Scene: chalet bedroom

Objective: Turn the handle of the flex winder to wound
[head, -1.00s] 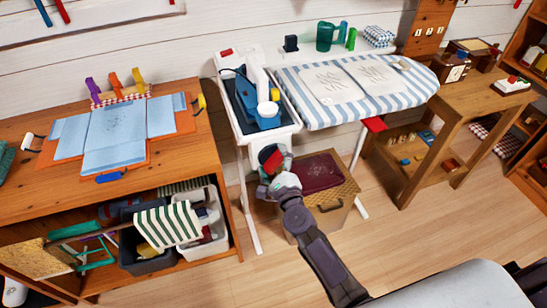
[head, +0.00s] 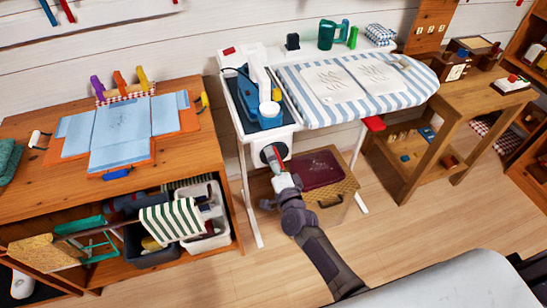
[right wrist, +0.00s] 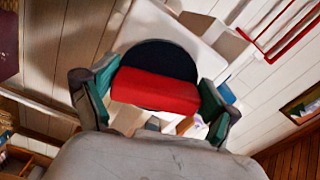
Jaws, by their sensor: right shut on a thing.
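The flex winder is a dark round disc (head: 267,152) on the white front panel below the iron's tray, with a red bar handle (right wrist: 155,91) across it. In the right wrist view the disc (right wrist: 158,57) lies behind the red handle, which sits between the two green-padded fingers. My right gripper (head: 275,159) is at the winder, shut on the handle, and hides part of the disc in the head view. My left gripper is not in view.
A blue and white iron (head: 262,100) stands in the tray above the winder. The striped ironing board (head: 312,115) extends right. A wicker case (head: 344,188) stands below. A wooden cabinet (head: 60,203) is at left; the floor in front is clear.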

